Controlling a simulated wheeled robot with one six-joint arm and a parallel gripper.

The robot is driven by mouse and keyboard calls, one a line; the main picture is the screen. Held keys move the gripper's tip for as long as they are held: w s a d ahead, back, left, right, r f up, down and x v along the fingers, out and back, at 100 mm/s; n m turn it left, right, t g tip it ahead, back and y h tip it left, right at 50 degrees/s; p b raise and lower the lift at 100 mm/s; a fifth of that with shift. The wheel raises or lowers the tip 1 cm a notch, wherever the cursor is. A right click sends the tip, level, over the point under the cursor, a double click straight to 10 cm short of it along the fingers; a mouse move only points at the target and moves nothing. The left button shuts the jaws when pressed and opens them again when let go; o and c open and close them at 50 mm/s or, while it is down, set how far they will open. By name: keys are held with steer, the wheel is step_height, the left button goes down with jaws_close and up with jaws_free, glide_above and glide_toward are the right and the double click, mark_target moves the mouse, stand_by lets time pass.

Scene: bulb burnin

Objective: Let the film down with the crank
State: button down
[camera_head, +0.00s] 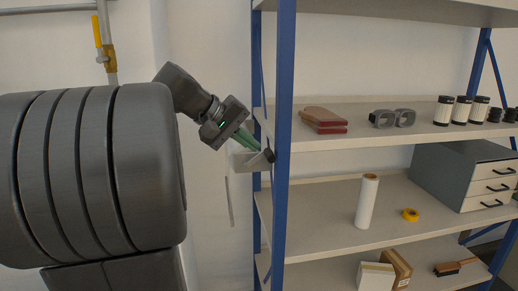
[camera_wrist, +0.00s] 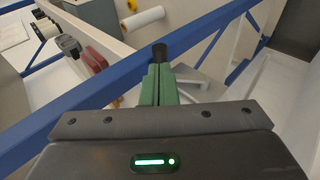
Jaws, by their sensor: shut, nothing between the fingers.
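My gripper (camera_head: 262,150) is shut with its green fingers together and nothing between them. Its tips are at or just short of a black knob (camera_head: 269,155) beside the blue shelf post; in the wrist view the knob (camera_wrist: 159,53) shows straight beyond the tips. I cannot tell whether they touch. A pale grey bracket-like part (camera_head: 243,160) sits behind the fingers, also in the wrist view (camera_wrist: 188,86). The knob and this part look like the crank, but its arm is partly hidden. A white roll (camera_head: 366,201) stands on the middle shelf; no lowered film is clearly visible.
The blue post (camera_head: 283,100) is close to my gripper. The shelves hold red pads (camera_head: 324,120), goggles (camera_head: 392,118), yellow tape (camera_head: 410,215), a grey drawer cabinet (camera_head: 450,172) and boxes (camera_head: 388,272). A thin grey strip (camera_head: 229,201) shows against the wall below my gripper.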

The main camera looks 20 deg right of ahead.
mark_target(269, 155)
steer(key=shift+x, duration=1.8)
steer(key=shift+d+p, duration=0.15)
steer(key=shift+p, duration=0.35)
